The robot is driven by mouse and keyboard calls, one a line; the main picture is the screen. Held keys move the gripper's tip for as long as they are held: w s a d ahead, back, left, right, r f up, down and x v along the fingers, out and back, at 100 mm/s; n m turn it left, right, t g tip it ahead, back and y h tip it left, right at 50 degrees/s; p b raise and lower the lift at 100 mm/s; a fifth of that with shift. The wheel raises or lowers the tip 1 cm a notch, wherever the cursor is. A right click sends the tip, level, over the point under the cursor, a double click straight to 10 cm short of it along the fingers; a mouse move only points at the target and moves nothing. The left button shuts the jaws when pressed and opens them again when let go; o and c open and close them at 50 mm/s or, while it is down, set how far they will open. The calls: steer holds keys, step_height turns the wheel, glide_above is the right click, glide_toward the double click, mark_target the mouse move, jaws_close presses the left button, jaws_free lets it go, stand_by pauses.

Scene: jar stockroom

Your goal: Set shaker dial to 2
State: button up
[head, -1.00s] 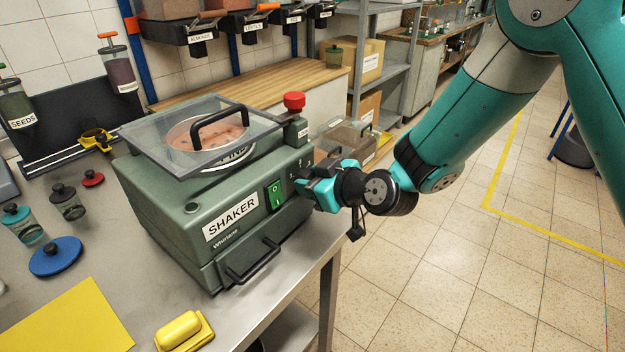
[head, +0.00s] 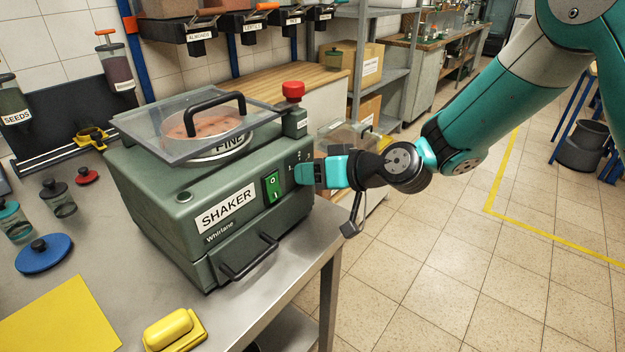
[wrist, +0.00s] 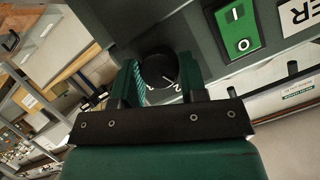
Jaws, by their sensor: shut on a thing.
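The green shaker (head: 215,205) stands on the metal bench, with its name label and a green switch (head: 272,188) on the front. The black dial (wrist: 158,70) is on the front panel beside the switch; my gripper mostly hides it in the head view. In the wrist view the dial sits between my two fingers, and a white pointer line on it aims near the printed 2 (wrist: 177,87). A 1 shows by the other finger. My gripper (head: 312,172) is shut on the dial; it also shows in the wrist view (wrist: 160,78).
A clear lid with a black handle (head: 214,101) covers the pan on top of the shaker. A red knob (head: 293,90) rises at its back right corner. Small jars (head: 58,198), a blue lid (head: 44,255) and a yellow dish (head: 175,330) lie on the bench. Floor at right is open.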

steer(key=m+y, duration=0.1)
steer(key=m+g+y+b, duration=0.1)
steer(key=m, duration=0.1)
steer(key=shift+w+d+g, duration=0.1)
steer(key=shift+w+g, duration=0.05)
steer(key=shift+g, duration=0.15)
steer(key=shift+m, duration=0.4)
steer(key=o, duration=0.9)
steer(key=shift+d+b, duration=0.1)
steer(key=shift+b, duration=0.2)
steer(key=b+v, duration=0.1)
steer(key=v, duration=1.6)
steer(key=shift+d+b, duration=0.15)
steer(key=shift+b, duration=0.15)
